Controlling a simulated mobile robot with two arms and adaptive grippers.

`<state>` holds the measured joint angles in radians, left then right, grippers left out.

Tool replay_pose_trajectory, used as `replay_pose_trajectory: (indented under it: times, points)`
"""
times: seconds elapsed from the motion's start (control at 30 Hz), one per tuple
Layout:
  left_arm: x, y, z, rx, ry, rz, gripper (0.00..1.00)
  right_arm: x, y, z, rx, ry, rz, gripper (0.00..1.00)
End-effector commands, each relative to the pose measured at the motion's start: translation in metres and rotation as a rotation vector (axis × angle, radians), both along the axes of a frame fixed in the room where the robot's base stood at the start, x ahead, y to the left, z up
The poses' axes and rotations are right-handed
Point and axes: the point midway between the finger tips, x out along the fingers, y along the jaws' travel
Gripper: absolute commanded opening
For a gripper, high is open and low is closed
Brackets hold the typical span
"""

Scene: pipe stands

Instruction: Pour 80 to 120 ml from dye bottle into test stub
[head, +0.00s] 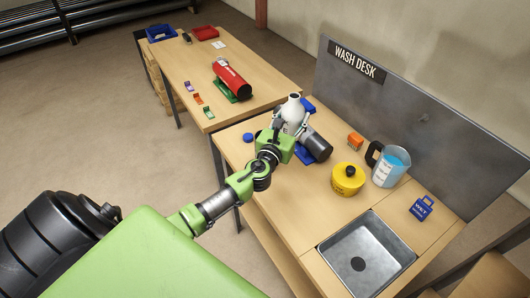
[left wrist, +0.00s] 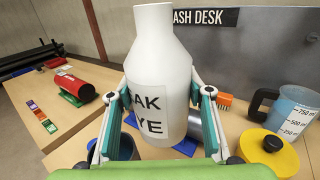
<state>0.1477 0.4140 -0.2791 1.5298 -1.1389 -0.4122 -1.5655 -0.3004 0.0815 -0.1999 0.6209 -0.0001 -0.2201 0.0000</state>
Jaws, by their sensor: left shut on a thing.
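My left gripper (head: 291,129) is shut on the white dye bottle (head: 293,112) above the wash desk. In the left wrist view the bottle (left wrist: 158,60) stands upright between the fingers (left wrist: 163,95), its label partly hidden and reading "AK" and "YE". A dark grey pipe piece (head: 317,146), likely the test stub, rests on a blue stand (head: 305,155) just behind and right of the bottle; the bottle and gripper hide part of it. It also shows behind the bottle in the left wrist view (left wrist: 197,126). My right gripper is not in view.
A red pipe (head: 232,80) lies on the other table.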

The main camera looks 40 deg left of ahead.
Motion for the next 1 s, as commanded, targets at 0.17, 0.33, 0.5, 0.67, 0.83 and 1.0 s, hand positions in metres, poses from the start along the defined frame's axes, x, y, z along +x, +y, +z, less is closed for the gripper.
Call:
replay_pose_trajectory:
  times: [0.17, 0.33, 0.5, 0.67, 0.83, 1.0]
  points:
    - [0.005, -0.009, 0.009, -0.003, -0.008, -0.002, 0.15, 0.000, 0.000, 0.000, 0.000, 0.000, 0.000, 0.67]
    - [0.012, -0.024, 0.020, -0.003, -0.007, -0.002, 0.15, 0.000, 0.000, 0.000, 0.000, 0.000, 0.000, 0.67]
    - [0.019, -0.040, 0.032, -0.004, -0.007, -0.003, 0.15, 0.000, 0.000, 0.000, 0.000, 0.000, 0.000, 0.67]
    - [0.024, -0.052, 0.040, -0.003, -0.006, -0.002, 0.15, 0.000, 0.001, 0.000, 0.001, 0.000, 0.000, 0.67]
    - [0.026, -0.055, 0.042, -0.001, -0.003, 0.000, 0.15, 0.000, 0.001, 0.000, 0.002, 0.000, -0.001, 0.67]
    - [0.026, -0.055, 0.042, -0.001, -0.003, 0.000, 0.15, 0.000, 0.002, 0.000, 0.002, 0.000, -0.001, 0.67]
